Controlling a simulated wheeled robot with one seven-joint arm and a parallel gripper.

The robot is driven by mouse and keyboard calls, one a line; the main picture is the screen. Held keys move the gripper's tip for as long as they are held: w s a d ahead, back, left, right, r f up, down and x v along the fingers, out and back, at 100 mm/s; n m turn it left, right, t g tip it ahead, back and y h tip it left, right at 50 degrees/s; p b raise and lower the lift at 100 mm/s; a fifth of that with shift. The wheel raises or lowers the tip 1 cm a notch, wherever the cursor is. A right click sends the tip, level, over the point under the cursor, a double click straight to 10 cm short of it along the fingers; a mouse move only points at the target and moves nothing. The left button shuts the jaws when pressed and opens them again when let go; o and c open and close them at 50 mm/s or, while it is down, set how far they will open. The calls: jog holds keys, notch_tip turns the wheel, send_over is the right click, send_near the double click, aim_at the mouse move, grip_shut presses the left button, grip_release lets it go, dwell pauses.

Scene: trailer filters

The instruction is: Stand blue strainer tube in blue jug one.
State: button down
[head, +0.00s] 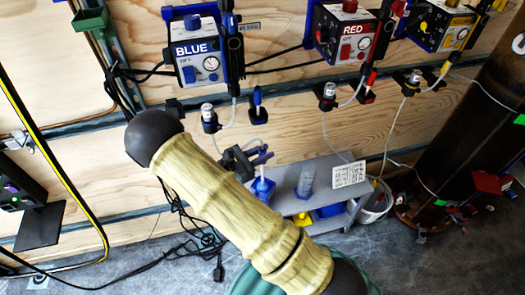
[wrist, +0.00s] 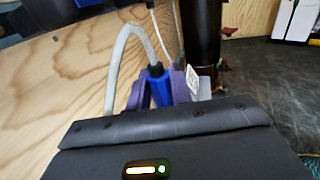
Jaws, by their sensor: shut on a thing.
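My gripper (head: 262,157) is shut on the blue strainer tube (wrist: 158,85), whose blue top sits between the purple fingers in the wrist view. A pale hose rises from it. In the head view my gripper is over the left part of a grey shelf unit. Directly below the fingers is a blue jug-like container (head: 262,190) on the shelf top. The tube's lower end is not clear, so I cannot tell whether it is inside the container or above it.
A clear grey cylinder (head: 305,181) stands on the grey shelf unit (head: 325,187), right of the blue container. A white bucket (head: 374,205) and a dark tall cylinder (head: 470,130) are further right. Blue (head: 197,60), red (head: 347,42) and yellow (head: 440,28) pump boxes hang on the plywood wall.

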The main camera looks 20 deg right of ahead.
jog(key=shift+f+b, duration=1.3)
jog(key=shift+f, duration=1.65)
jog(key=shift+f+b, duration=0.4)
jog(key=shift+f, duration=0.45)
jog(key=c, duration=1.2)
grip_release()
jog(key=shift+o, duration=0.2)
jog(key=shift+a, duration=0.1)
jog(key=p+v, duration=0.1)
jog(key=v, duration=1.6)
jog(key=shift+s+a, duration=0.1)
